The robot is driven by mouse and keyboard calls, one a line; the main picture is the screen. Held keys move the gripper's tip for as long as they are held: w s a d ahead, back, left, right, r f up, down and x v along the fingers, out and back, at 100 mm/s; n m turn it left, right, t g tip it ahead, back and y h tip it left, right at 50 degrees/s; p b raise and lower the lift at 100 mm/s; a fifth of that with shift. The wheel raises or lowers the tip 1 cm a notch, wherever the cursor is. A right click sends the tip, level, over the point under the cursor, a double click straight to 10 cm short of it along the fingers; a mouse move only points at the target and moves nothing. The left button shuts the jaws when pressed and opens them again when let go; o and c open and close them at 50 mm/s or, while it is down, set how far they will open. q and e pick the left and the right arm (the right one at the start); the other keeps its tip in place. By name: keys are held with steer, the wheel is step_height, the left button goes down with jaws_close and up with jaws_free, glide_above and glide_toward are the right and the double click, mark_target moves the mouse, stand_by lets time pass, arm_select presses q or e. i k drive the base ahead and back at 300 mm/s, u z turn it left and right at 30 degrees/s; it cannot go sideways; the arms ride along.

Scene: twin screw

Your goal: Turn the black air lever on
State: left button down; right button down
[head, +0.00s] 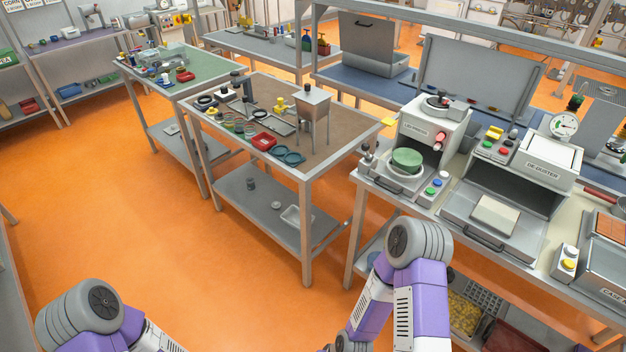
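I cannot make out the black air lever for certain. A small dark fitting (575,103) stands above the round white pressure gauge (563,125) on the de-duster (540,168) at the right. Another small dark-topped fitting (368,148) stands at the left end of the same bench. Both are too small to tell whether either is the lever or how it is set. My arms show at the bottom left and bottom centre, but neither gripper is in view.
The right bench (400,207) carries a grey machine with a green disc (407,159) and button boxes. Left of it stands a brown-topped table (345,128) with rings, a red tray and a hopper (312,100). The orange floor (140,200) at left is clear.

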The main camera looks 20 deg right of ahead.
mark_target(365, 147)
steer(key=u, duration=0.2)
steer(key=k, duration=0.3)
steer(key=u, duration=0.7)
steer(key=i, duration=1.15)
steer(key=z, duration=0.8)
steer(key=i, duration=0.85)
steer(key=z, duration=0.95)
